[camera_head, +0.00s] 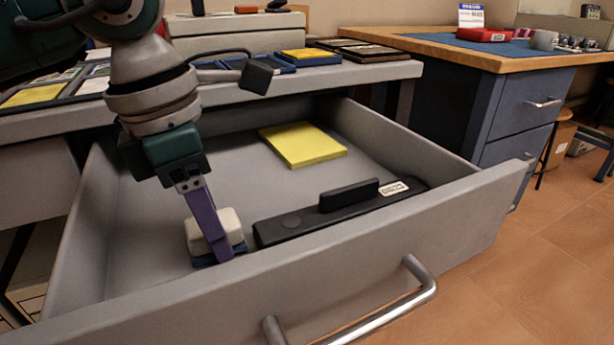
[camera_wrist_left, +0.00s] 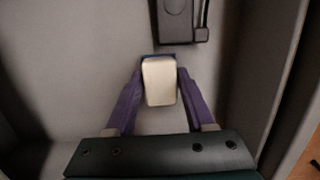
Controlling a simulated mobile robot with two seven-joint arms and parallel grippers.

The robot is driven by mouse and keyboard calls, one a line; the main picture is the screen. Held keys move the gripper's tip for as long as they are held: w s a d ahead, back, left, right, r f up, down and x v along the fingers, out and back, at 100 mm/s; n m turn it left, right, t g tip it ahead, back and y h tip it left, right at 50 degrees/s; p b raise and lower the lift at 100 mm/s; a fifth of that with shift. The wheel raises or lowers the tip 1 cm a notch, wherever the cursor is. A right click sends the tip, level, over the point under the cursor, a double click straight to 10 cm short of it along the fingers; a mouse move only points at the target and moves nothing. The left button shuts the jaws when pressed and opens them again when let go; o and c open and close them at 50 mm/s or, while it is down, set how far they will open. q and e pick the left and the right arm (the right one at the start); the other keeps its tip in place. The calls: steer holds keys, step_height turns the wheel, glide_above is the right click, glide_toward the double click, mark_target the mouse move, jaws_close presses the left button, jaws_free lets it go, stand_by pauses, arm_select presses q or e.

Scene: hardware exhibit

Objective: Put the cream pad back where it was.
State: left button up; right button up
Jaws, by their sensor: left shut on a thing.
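The cream pad (camera_head: 234,224) is a small block with a blue layer under it, low inside the open grey drawer (camera_head: 390,265), left of the black device. My left gripper (camera_head: 217,245) reaches down into the drawer with its purple fingers shut on the pad. In the left wrist view, the cream pad (camera_wrist_left: 159,84) sits between the fingertips (camera_wrist_left: 160,74), with blue showing at its far end. I cannot tell whether its underside touches the drawer floor. My right gripper is not in view.
A long black device (camera_head: 290,227) lies along the drawer's front wall, close to the pad. A yellow pad (camera_head: 302,146) lies farther back in the drawer. The drawer floor between them and at the left is bare. The grey counter (camera_head: 340,76) overhangs the drawer's back.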

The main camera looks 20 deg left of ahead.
mark_target(195, 226)
arm_select(q)
steer(key=shift+f, duration=0.1)
steer(key=shift+f, duration=0.2)
steer(key=o, duration=1.3)
step_height(195, 226, up, 12)
steer(key=s+a+p, duration=0.1)
steer(key=p, duration=0.3)
steer(key=shift+s+r, duration=0.15)
steer(key=shift+s, duration=0.05)
